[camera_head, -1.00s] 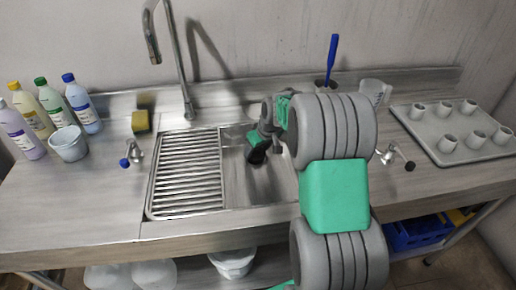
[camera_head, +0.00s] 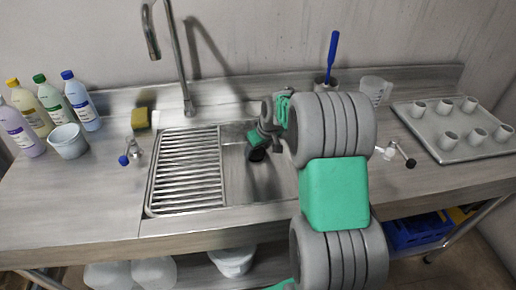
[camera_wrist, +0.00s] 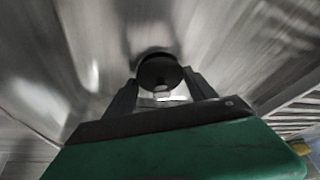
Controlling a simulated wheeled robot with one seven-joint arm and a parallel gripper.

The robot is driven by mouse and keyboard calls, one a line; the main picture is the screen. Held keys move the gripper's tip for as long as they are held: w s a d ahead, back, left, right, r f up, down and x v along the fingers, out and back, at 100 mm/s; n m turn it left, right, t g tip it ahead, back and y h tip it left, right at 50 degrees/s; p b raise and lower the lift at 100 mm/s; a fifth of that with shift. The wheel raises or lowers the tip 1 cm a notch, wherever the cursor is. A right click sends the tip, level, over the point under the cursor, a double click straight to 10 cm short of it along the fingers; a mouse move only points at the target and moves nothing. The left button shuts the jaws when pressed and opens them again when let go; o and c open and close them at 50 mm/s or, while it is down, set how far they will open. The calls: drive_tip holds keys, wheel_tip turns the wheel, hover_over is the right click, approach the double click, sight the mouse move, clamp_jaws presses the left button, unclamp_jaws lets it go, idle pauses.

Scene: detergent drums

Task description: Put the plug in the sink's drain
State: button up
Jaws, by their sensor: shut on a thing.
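My gripper (camera_wrist: 161,88) is shut on a round black plug (camera_wrist: 158,70); one finger shows on each side of it. A small pale ring or tab shows on the plug's near side. In the head view my gripper (camera_head: 257,154) is over the back part of the steel sink basin (camera_head: 240,190), right of the ribbed drainboard. A dark shadow lies just beyond the plug in the wrist view. I cannot make out the drain, and cannot tell whether the plug touches the basin.
The tall faucet (camera_head: 182,70) stands behind the drainboard (camera_head: 187,170). Valve knobs are at left (camera_head: 131,156) and right (camera_head: 398,156). A tray of cups (camera_head: 450,160) is at right.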

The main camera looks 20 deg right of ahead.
drive_tip(key=shift+f+b, duration=0.4)
drive_tip(key=shift+f, duration=0.2)
drive_tip(key=o, duration=1.5)
drive_tip(key=shift+c, duration=0.2)
drive_tip(key=shift+r, duration=0.1)
